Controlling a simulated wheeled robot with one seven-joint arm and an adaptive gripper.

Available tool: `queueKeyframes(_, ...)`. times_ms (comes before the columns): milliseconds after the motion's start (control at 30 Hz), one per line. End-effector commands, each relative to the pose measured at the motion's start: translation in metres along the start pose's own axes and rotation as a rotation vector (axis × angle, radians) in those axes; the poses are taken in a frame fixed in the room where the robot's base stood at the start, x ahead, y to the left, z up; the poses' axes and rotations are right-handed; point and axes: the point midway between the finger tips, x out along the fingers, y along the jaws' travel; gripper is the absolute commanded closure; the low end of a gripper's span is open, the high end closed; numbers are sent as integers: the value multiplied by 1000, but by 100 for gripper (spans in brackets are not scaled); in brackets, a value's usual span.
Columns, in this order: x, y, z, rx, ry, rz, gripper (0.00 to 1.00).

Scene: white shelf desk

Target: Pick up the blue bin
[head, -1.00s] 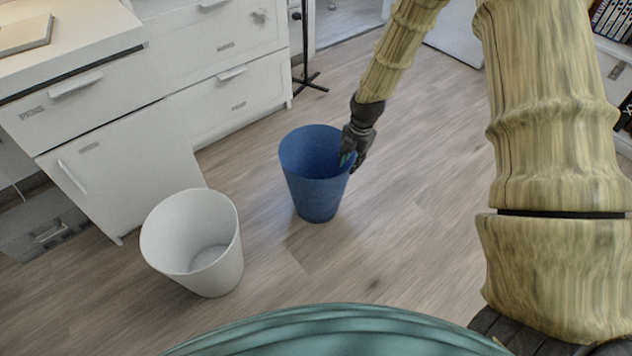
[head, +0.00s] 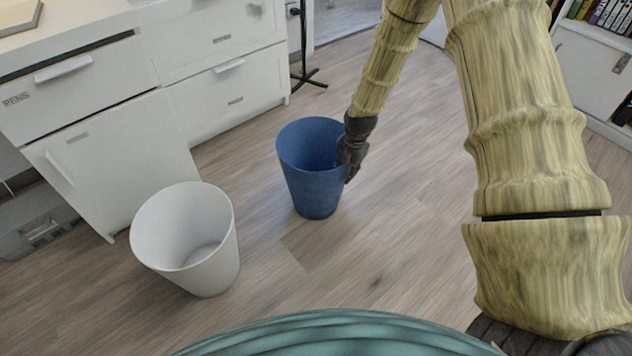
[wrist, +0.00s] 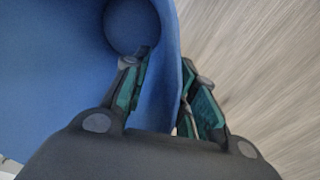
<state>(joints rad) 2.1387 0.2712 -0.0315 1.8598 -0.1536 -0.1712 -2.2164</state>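The blue bin (head: 309,184) stands upright on the floor in the middle of the head view. My gripper (head: 345,166) is at the right side of its rim, pointing down. In the wrist view, my gripper (wrist: 168,58) straddles the bin's wall, with one finger inside the bin and the other outside. Blue wall shows in the gap between the fingers, so it looks partly open around the wall. The outside finger lies close against the rim; I cannot tell if it touches. The bin (wrist: 60,70) fills the left of the wrist view.
A white bin (head: 222,248) stands on the floor to the left and nearer to me. White drawer units (head: 110,150) line the left side. A black stand (head: 305,72) is behind the blue bin. The wood floor (head: 400,250) to the right is clear.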

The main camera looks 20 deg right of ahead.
Motion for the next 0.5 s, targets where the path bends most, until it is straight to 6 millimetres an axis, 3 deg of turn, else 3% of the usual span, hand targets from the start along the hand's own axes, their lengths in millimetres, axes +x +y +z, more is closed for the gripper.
queueKeyframes(333, 4, 0, 0, 1, 0, 0, 74)
queueKeyframes(467, 4, 0, 0, 1, 0, 0, 98)
queueKeyframes(500, 4, 0, 0, 1, 0, 0, 100)
